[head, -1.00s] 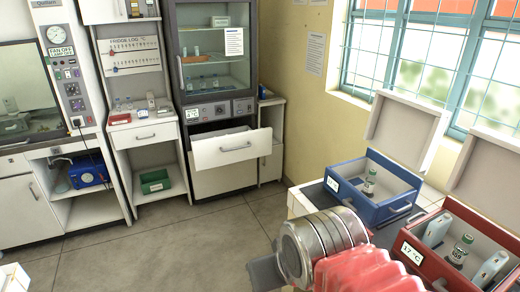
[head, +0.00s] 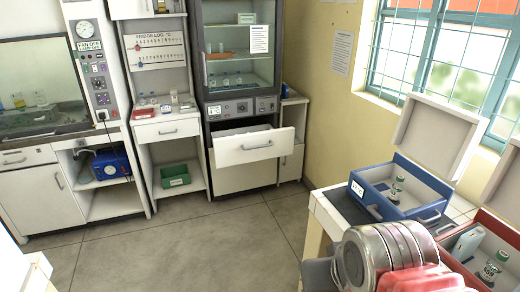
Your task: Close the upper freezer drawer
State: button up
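The upper drawer (head: 256,147) is white with a horizontal grey handle. In the head view it is pulled out below the glass-fronted cabinet (head: 239,45), and its dark inside shows above its front. A white lower front (head: 245,178) sits beneath it, flush with the unit. My arm, with silver rings and a red sleeve, shows at the bottom right, well apart from the drawer and nearer to me. A dark grey part of my arm is cut off by the bottom edge. My gripper's fingertips do not show.
A blue open-lidded box (head: 398,188) and a red one (head: 485,250) stand on the table (head: 318,225) at the right, beside my arm. A white side unit (head: 170,132) holds a green tray (head: 174,176). The grey floor (head: 190,240) before the drawer is clear.

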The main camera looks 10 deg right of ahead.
aim_at(262, 143)
jog(key=u, duration=0.05)
jog(key=i, duration=1)
jog(key=z, duration=0.05)
jog(key=k, duration=0.6)
jog(key=u, duration=0.3)
jog(key=i, duration=0.65)
jog(key=u, duration=0.5)
jog(key=i, duration=1.5)
